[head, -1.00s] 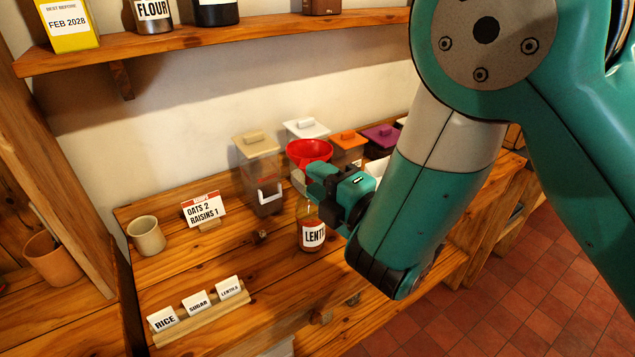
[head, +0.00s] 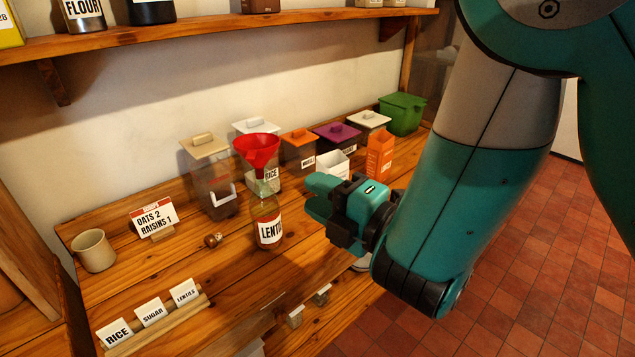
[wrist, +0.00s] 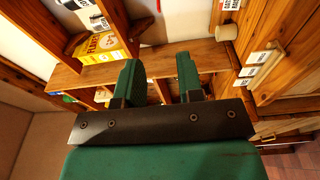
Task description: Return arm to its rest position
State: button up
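My gripper (head: 320,198) is in front of the counter's right part, right of the lentils jar and apart from it. In the wrist view my gripper (wrist: 160,82) has its two green fingers well apart, with nothing held between them. The lentils jar (head: 268,228) stands upright on the wooden counter (head: 200,262), and a red funnel (head: 256,150) sits at its top. My forearm slants down across the right side of the head view and hides part of the floor.
Several lidded bins, including a tan-lidded one (head: 205,148), and an orange carton (head: 380,153) line the counter's back. A green tub (head: 402,112) stands far right. A mug (head: 93,250) and label rack (head: 155,325) are left. Red tiled floor (head: 520,270) is open at right.

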jog(key=w+d+m+t+h, duration=0.2)
jog(key=w+d+m+h, duration=0.3)
jog(key=d+m+h, duration=0.9)
jog(key=s+r+m+g+y, duration=0.1)
jog(key=s+m+g+y, duration=0.1)
jog(key=s+g, duration=0.4)
jog(key=s+r+m+g+y, duration=0.2)
jog(key=s+m+g, duration=0.3)
jog(key=s, duration=1.1)
jog(key=shift+s+d+r+g, duration=0.2)
jog(key=shift+d+g, duration=0.1)
jog(key=shift+g, duration=0.9)
